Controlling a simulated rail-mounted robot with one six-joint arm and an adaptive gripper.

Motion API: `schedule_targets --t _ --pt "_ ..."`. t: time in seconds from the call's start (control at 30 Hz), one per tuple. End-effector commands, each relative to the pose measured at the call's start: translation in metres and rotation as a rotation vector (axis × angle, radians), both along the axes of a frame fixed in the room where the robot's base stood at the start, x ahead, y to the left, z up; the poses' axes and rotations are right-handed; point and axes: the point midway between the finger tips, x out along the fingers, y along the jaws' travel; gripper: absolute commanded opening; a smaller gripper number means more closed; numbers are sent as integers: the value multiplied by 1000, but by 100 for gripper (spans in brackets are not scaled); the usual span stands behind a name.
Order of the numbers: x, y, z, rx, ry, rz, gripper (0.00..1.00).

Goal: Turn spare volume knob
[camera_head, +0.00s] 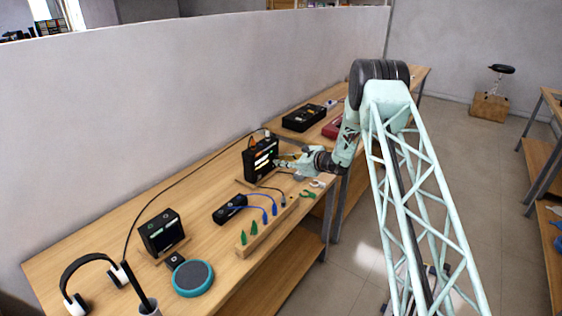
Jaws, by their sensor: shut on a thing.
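A black upright box device (260,158) with lit green-white marks on its front stands toward the back of the wooden bench. My gripper (280,161) reaches in from the right to the device's front face, its fingers shut at the lower right of that face. The knob there is hidden by the fingers and too small to make out. A second, similar black box (161,232) with a lit display stands at the front left, well away from my gripper.
On the bench (85,238) are a small black box (229,208) with blue leads, a wooden rack (268,229) with green pegs, a teal-rimmed disc (193,278) and headphones (92,260). Green-handled pliers (308,194) lie near the edge. A black tray (304,117) stands beyond.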

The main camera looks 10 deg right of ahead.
Motion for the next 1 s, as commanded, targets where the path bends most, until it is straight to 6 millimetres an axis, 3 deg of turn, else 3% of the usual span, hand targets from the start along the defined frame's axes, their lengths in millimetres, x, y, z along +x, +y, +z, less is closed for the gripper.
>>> schedule_targets --t 1.0 --pt "4 -5 0 387 377 -1 4"
